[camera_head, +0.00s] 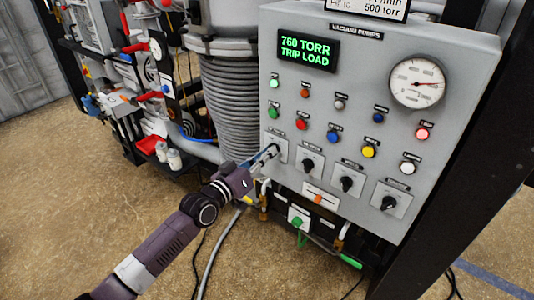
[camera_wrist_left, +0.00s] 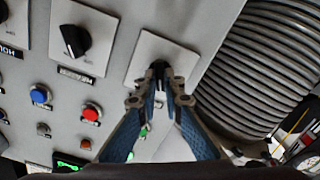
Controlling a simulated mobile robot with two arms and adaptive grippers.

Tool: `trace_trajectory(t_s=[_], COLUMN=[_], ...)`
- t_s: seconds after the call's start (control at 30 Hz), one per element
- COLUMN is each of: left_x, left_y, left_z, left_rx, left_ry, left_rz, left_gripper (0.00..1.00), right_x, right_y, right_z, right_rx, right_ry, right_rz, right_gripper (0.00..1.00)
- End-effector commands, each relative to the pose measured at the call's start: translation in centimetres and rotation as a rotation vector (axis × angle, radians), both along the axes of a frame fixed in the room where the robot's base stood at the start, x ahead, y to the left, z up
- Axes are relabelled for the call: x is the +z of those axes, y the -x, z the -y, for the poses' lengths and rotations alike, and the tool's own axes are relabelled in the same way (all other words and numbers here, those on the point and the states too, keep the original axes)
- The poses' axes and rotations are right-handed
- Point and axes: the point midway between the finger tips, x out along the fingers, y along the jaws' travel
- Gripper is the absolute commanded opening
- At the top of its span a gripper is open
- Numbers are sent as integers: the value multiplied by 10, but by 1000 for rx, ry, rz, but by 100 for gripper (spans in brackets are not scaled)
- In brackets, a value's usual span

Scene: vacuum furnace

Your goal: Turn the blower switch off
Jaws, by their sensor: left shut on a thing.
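The grey control panel (camera_head: 300,90) has a row of black rotary switches on pale square plates along its lower part. My left gripper (camera_head: 271,150) is at the leftmost switch plate (camera_head: 283,157). In the left wrist view my left gripper (camera_wrist_left: 161,78) has its fingertips closed together around the black knob, in front of the pale plate (camera_wrist_left: 180,55). The fingers hide most of the knob, so its pointing direction cannot be told. The switch labels are too small to read, so I cannot tell which one is the blower. My right gripper is not in view.
Other switches stand to the right, such as the neighbouring black knob (camera_head: 308,165). Coloured buttons, a green-lit display (camera_head: 306,52) and a round gauge (camera_head: 417,82) are above. A ribbed grey hose (camera_head: 228,100) stands close to the panel's left edge.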

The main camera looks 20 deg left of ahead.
Motion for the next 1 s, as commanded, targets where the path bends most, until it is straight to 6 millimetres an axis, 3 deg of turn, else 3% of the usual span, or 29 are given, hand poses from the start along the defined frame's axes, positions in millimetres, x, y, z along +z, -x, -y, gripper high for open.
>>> trace_trajectory(t_s=[0.73, 0.77, 0.9, 1.0], left_x=[-2, -2, -1, -1], left_y=[0, 0, 0, 0], left_z=[0, 0, 0, 0], left_rx=[0, 0, 0, 0], left_ry=[82, 82, 81, 81], left_rz=[-33, -33, -32, -30], left_gripper=[0, 11, 25, 25], right_x=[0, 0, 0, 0], right_y=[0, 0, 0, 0], right_z=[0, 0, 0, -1], right_rx=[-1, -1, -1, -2], right_ry=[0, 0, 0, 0], right_rz=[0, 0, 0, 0], right_gripper=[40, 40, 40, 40])
